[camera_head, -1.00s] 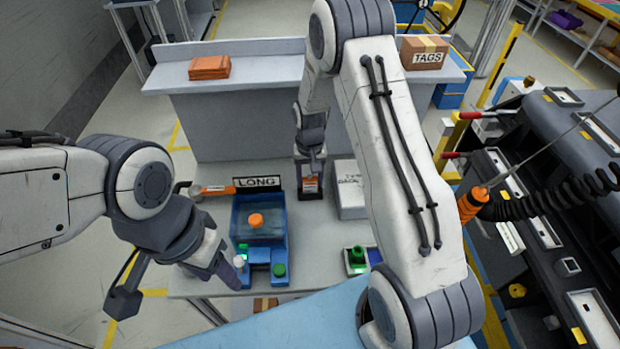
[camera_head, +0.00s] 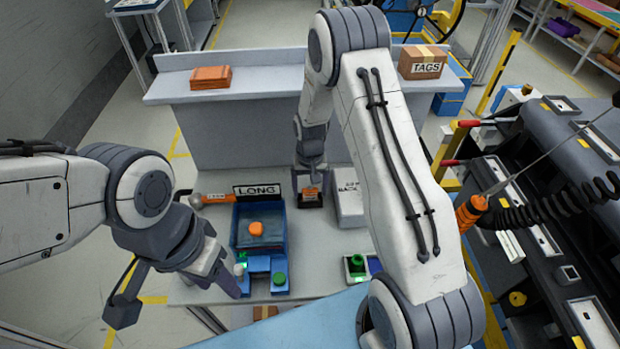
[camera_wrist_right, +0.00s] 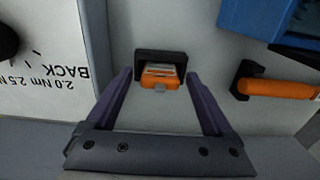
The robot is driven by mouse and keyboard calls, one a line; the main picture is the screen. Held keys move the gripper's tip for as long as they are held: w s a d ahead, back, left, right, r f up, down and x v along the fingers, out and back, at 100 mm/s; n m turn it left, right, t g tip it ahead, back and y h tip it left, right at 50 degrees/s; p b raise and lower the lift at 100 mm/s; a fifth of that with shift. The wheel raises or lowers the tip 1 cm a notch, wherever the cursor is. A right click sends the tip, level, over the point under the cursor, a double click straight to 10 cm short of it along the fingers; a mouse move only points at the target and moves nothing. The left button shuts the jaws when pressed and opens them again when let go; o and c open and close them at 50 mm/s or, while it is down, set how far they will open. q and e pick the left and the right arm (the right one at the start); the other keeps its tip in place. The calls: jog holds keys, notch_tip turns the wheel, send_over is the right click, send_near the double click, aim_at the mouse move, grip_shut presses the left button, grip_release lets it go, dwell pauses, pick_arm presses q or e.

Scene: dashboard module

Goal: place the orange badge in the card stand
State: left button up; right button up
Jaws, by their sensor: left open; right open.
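The orange badge (camera_head: 311,192) is in the dark card stand (camera_head: 301,201) at the back of the table. In the right wrist view the badge (camera_wrist_right: 160,82) sits in the black slot of the stand (camera_wrist_right: 147,56), its lower edge jutting out. My right gripper (camera_head: 312,181) is open just above the stand. In the wrist view its two purple fingers (camera_wrist_right: 159,75) lie either side of the badge with gaps, not touching it. My left gripper (camera_head: 231,290) is open and empty at the front left, beside the blue fixture.
The blue fixture (camera_head: 238,236) with an orange piece and a green knob stands left of the stand. A white box (camera_head: 349,203) stands close right of the stand. A green-knobbed box (camera_head: 357,263) is further forward.

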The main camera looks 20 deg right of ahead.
aim_at(310, 189)
notch_tip(310, 189, up, 11)
jog(key=b, duration=0.3)
jog(key=s+a+r+n, duration=0.4)
jog(key=s+a+r, duration=0.3)
jog(key=s+a, duration=0.35)
jog(key=s+a+r+n, duration=0.1)
jog(key=s+a+n, duration=0.1)
jog(key=s, duration=0.7)
jog(key=s+a+r+n+y, duration=0.1)
jog(key=s+a+n, duration=0.2)
jog(key=s, duration=0.6)
jog(key=shift+s+n, duration=0.4)
jog(key=shift+n, duration=0.4)
jog(key=shift+a, duration=0.1)
